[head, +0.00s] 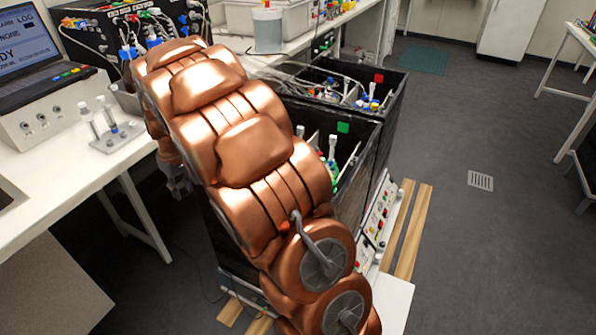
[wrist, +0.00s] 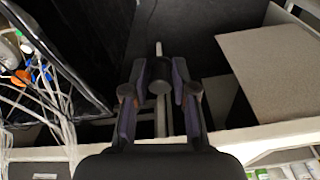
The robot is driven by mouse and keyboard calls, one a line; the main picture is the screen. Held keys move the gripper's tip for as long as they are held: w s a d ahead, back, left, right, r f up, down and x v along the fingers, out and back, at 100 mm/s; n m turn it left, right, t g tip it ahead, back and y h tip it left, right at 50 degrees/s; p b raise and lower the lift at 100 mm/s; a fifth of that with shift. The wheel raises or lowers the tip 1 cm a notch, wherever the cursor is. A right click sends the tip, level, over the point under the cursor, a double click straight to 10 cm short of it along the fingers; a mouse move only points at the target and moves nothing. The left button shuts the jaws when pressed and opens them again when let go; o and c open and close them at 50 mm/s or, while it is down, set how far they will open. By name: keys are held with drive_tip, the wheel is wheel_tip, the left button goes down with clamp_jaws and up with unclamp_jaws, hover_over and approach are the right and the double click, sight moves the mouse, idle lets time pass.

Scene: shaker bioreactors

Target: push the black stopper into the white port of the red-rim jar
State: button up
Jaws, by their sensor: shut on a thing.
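In the wrist view my gripper (wrist: 161,88) is shut on the black stopper (wrist: 159,71), a short dark cylinder with a grey round end facing the camera. A thin pale rod shows just beyond it; I cannot tell if it belongs to the stopper. In the head view only a grey part of my gripper (head: 177,183) shows, beside the bench edge, mostly hidden behind my copper arm. I cannot make out the red-rim jar or its white port in either view. The stopper is hidden in the head view.
Two black open boxes, one with a green tag (head: 343,127) and one with a red tag (head: 379,78), hold tubing and fittings right of my arm. The white bench (head: 40,175) with a small rack (head: 118,137) is on the left.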

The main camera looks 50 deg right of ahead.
drive_tip(key=s+d+f+b, duration=0.15)
drive_tip(key=d+b, duration=0.35)
drive_tip(key=d, duration=1.4)
drive_tip(key=shift+m, duration=0.5)
drive_tip(key=shift+s+d+f+b, duration=0.8)
drive_tip(key=shift+s+d+f, duration=0.75)
drive_tip(key=shift+d, duration=0.7)
drive_tip(key=shift+s+d+f+b, duration=0.8)
drive_tip(key=shift+s+d+f, duration=0.5)
drive_tip(key=shift+d+f, duration=0.7)
drive_tip(key=shift+s+d+f+b, duration=0.8)
drive_tip(key=shift+s+d+f, duration=0.65)
drive_tip(key=shift+d, duration=1)
drive_tip(key=shift+f+b, duration=0.45)
drive_tip(key=shift+f, duration=0.6)
drive_tip(key=o, duration=0.8)
drive_tip(key=shift+o, duration=0.2)
drive_tip(key=shift+r, duration=0.1)
wheel_tip(320, 180, up, 12)
drive_tip(key=s, duration=0.2)
